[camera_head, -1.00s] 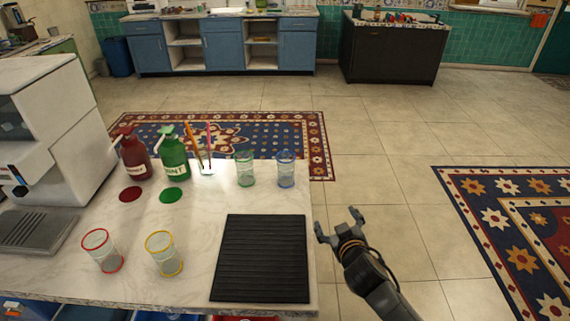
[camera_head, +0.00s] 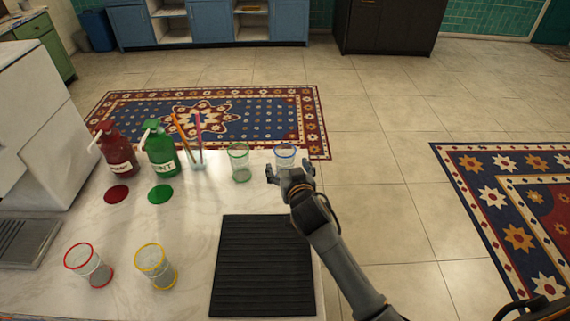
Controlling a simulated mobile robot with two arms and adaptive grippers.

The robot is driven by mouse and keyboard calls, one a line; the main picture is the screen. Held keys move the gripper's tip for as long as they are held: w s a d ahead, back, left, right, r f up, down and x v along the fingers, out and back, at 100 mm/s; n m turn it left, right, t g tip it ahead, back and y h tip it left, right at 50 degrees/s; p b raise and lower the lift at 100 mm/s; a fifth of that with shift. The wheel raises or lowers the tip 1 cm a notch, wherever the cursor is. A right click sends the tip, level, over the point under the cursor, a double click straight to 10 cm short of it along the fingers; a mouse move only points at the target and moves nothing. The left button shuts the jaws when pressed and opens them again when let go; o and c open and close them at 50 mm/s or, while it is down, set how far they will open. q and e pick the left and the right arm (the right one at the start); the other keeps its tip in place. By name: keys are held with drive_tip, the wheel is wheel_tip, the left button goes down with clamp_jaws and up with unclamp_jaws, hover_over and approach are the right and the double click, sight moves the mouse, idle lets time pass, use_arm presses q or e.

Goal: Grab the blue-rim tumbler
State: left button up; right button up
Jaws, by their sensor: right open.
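The blue-rim tumbler (camera_head: 285,155) is a clear glass standing upright near the far right corner of the white marble counter (camera_head: 205,245). My right gripper (camera_head: 289,170) is open just in front of it, with its fingertips at either side of the glass in the picture. The gripper hides the tumbler's lower part, and I cannot tell whether they touch. My left gripper is not in view.
A green-rim tumbler (camera_head: 239,163) stands close on the left. Nearer are red-rim (camera_head: 88,266) and yellow-rim (camera_head: 155,267) tumblers and a black ribbed mat (camera_head: 262,268). Red (camera_head: 116,152) and green (camera_head: 160,152) pump bottles and a straw holder (camera_head: 198,166) stand farther left.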

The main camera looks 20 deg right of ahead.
sight(287, 162)
drive_tip(key=shift+w+f, duration=0.2)
drive_tip(key=shift+w, duration=0.5)
drive_tip(key=shift+w+d+p, duration=0.25)
drive_tip(key=shift+w+p, duration=0.15)
drive_tip(key=shift+w, duration=0.25)
drive_tip(key=x, duration=0.3)
drive_tip(key=shift+d+f, duration=0.1)
drive_tip(key=shift+f, duration=0.15)
drive_tip(key=shift+w+f, duration=0.1)
drive_tip(key=shift+w, duration=0.1)
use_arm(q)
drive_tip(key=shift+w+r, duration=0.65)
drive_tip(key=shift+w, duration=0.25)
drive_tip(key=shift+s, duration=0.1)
use_arm(e)
drive_tip(key=c, duration=1.3)
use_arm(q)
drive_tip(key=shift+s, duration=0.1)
